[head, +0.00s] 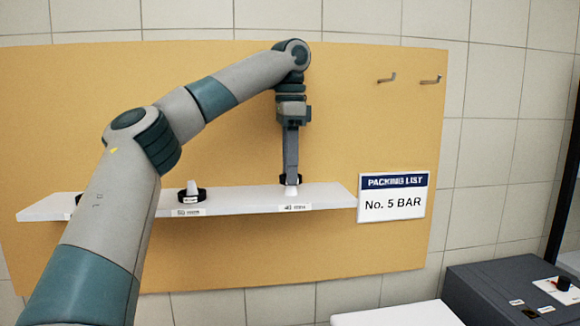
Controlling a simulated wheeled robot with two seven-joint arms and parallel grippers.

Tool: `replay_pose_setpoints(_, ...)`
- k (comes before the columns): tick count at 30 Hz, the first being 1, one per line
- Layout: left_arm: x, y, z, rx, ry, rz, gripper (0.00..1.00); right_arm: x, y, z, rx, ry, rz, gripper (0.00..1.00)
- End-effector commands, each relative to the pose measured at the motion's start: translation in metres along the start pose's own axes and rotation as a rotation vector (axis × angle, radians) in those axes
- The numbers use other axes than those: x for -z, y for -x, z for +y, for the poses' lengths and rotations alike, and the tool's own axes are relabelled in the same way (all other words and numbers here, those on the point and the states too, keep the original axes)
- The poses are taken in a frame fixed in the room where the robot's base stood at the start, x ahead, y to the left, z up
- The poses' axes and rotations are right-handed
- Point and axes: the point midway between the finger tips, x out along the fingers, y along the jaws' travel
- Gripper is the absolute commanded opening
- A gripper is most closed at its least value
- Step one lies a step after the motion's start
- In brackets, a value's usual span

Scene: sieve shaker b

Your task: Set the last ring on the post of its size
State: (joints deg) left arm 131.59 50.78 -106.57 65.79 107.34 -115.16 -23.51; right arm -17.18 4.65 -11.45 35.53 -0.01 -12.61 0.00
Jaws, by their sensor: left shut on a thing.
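My left gripper (290,178) points straight down over the right end of the white shelf (245,203). It is shut on a dark ring (283,180). A white post (291,191) shows just below this ring, above a size label. I cannot tell whether the ring is around the post's top or just above or behind it. A second dark ring (190,198) sits around the base of the middle post (192,186). My right gripper is not in view.
The shelf is fixed to a yellow board (400,140) with two empty hooks (431,79) at upper right. A sign (392,198) reading "PACKING LIST No. 5 BAR" hangs beside the shelf's right end. A dark machine (500,295) and a white surface (395,314) are at lower right.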

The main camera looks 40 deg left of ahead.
Motion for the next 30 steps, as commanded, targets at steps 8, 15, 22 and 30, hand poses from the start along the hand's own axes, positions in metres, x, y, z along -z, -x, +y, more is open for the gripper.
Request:
replay_pose_setpoints(8, 0.0, -0.001, 0.0, 0.0, 0.0, 0.0, 0.15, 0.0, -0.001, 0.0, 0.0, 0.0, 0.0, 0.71)
replay_pose_setpoints(15, 0.0, -0.005, 0.0, 0.0, 0.0, -0.001, 0.15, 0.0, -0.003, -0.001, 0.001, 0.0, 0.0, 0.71)
replay_pose_setpoints(22, 0.0, -0.01, 0.0, 0.0, 0.0, -0.001, 0.15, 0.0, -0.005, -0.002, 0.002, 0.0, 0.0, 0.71)
replay_pose_setpoints(30, 0.0, -0.015, 0.0, 0.0, 0.0, 0.0, 0.15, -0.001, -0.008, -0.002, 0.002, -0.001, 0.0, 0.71)
